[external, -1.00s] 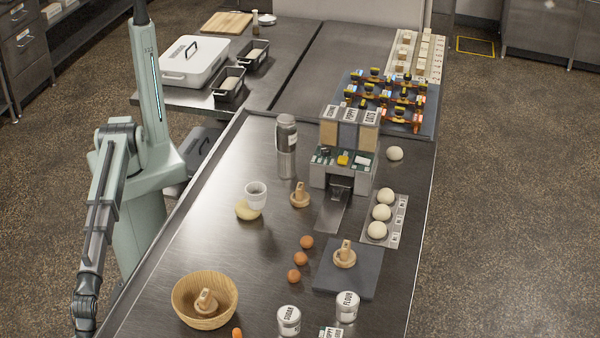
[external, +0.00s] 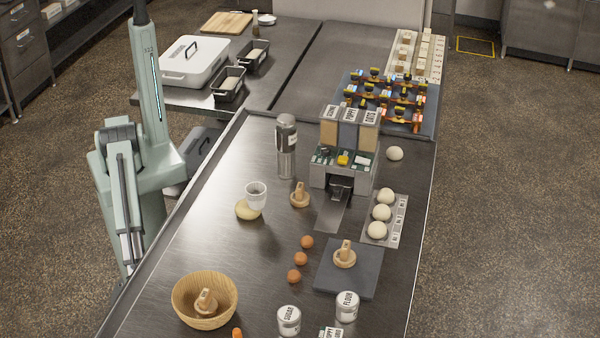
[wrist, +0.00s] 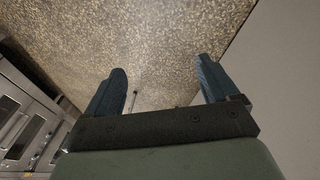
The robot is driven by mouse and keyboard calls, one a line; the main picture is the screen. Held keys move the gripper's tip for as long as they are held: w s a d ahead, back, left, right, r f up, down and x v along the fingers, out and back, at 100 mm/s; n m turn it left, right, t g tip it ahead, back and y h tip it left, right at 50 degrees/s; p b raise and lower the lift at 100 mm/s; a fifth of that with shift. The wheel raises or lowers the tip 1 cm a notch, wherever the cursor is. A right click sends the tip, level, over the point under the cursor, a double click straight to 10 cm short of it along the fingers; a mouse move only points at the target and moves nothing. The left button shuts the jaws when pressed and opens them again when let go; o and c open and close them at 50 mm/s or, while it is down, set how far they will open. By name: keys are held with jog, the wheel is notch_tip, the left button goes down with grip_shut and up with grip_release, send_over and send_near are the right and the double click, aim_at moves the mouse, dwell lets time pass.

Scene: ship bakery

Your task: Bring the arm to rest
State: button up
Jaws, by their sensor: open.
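My gripper (wrist: 160,88) shows in the wrist view with its two blue fingers spread apart and nothing between them. Behind the fingers the wrist view shows speckled floor, a plain grey surface at the right and cabinet fronts at the left. In the external view my arm is folded down beside the left edge of the steel table (external: 225,190). My gripper is not visible there.
On the table near my arm stands a wooden bowl (external: 190,318) holding a wooden stamp-like piece (external: 206,302). Eggs (external: 301,258), a cup (external: 256,197), a seed dispenser (external: 345,150) and dough balls (external: 382,212) stand farther right. A lidded white box (external: 193,62) is at the back left.

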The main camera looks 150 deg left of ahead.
jog(key=s+a+n+g+y, duration=0.1)
jog(key=s+a+g, duration=0.1)
jog(key=s+a, duration=0.4)
jog(key=s+a+f+n+g+y, duration=0.1)
jog(key=s+a, duration=0.5)
jog(key=s, duration=0.6)
jog(key=s+a+f+n+g+y, duration=0.1)
jog(key=s+a+n+g, duration=0.1)
jog(key=s+a+g, duration=0.2)
jog(key=s+a, duration=0.3)
jog(key=s, duration=0.3)
jog(key=shift+n+y, duration=0.3)
